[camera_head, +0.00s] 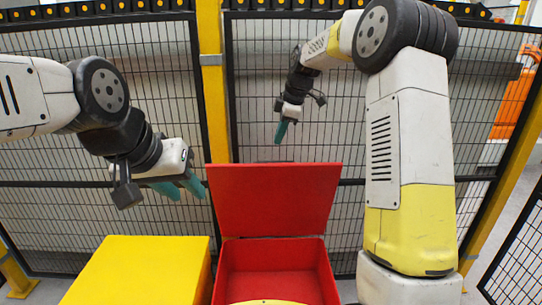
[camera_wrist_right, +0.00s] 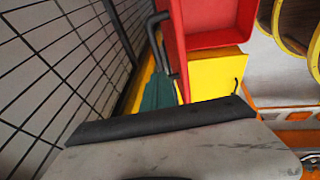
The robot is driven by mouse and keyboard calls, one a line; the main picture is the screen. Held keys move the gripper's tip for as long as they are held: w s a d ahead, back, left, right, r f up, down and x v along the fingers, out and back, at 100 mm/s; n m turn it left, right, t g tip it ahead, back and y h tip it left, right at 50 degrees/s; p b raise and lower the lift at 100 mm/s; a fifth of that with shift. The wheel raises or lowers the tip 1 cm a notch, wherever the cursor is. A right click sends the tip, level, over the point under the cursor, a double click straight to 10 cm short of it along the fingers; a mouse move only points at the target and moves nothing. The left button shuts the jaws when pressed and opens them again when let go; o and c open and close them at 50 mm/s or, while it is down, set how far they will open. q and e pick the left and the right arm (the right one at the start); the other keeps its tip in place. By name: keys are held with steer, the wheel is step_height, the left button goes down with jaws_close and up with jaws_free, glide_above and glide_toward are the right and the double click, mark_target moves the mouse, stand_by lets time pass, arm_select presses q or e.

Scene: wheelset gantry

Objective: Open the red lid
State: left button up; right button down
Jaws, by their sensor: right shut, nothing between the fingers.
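The red lid (camera_head: 275,199) stands raised, nearly upright, at the back of the red box (camera_head: 328,275). The box is open and its visible inside looks empty. My right gripper (camera_head: 281,138) is shut and empty, pointing down above the lid's top edge and apart from it. Its teal fingers (camera_wrist_right: 158,95) show in the right wrist view, left of the red box (camera_wrist_right: 215,38). My left gripper (camera_head: 182,190) is at the left of the lid, above the yellow box, with its teal fingers apart and nothing between them.
A yellow box (camera_head: 140,270) with a closed top stands left of the red box; yellow also shows in the right wrist view (camera_wrist_right: 215,78). A black mesh fence (camera_head: 120,50) with a yellow post (camera_head: 212,100) runs behind. Round yellow-rimmed parts (camera_wrist_right: 292,30) lie at the right wrist view's right.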

steer(key=s+d+m+t, duration=0.1)
steer(key=s+t, duration=0.1)
steer(key=s, duration=0.2)
steer(key=shift+y, duration=0.4)
steer(key=x, duration=0.9)
steer(key=shift+w+a, duration=0.1)
steer(key=shift+w, duration=0.1)
steer(key=w, duration=1.2)
steer(key=shift+w+r, duration=0.1)
steer(key=shift+r, duration=0.05)
